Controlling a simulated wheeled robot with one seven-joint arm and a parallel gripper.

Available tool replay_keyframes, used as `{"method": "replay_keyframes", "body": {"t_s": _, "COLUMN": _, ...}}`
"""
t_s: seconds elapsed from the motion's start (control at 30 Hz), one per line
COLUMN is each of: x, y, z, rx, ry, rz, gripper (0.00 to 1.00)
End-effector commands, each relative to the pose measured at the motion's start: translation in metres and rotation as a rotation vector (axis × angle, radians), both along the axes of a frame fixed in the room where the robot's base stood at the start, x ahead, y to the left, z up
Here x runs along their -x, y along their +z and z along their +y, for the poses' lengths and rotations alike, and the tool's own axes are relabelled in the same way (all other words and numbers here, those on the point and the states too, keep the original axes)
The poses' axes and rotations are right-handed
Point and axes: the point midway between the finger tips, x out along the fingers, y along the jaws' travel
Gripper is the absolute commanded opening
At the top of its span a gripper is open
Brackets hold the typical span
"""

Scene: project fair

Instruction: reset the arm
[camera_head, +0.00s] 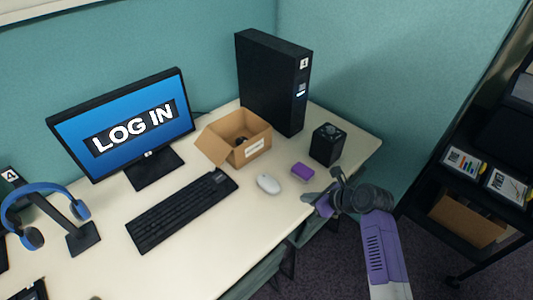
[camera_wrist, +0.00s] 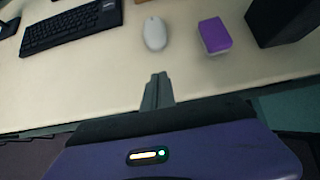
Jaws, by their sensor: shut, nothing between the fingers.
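My gripper (camera_head: 322,196) is at the front right edge of the desk in the head view, at the end of my purple and grey arm. In the wrist view the fingers of my gripper (camera_wrist: 157,90) are together, with nothing between them. They point toward the white mouse (camera_wrist: 155,33) and the purple block (camera_wrist: 214,36), apart from both. In the head view the mouse (camera_head: 268,183) and the purple block (camera_head: 302,170) lie on the desk just left of and beyond my gripper.
The desk (camera_head: 205,225) also holds a keyboard (camera_head: 180,210), a monitor (camera_head: 125,125), an open cardboard box (camera_head: 240,137), a black computer tower (camera_head: 272,82), a small black box (camera_head: 327,145) and blue headphones on a stand (camera_head: 45,205). A dark shelf cart (camera_head: 480,185) stands right. Dark floor lies between.

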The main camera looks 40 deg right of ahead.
Motion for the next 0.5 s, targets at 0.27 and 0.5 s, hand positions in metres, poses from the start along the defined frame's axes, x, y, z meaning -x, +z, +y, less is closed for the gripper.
{"method": "replay_keyframes", "body": {"t_s": 0.27, "x": 0.0, "y": 0.001, "z": -0.001, "rx": 0.03, "ry": 0.026, "rz": -0.003, "gripper": 0.0}}
{"method": "replay_keyframes", "body": {"t_s": 0.5, "x": -0.018, "y": 0.037, "z": -0.039, "rx": 0.495, "ry": 0.205, "rz": -0.094, "gripper": 0.0}}
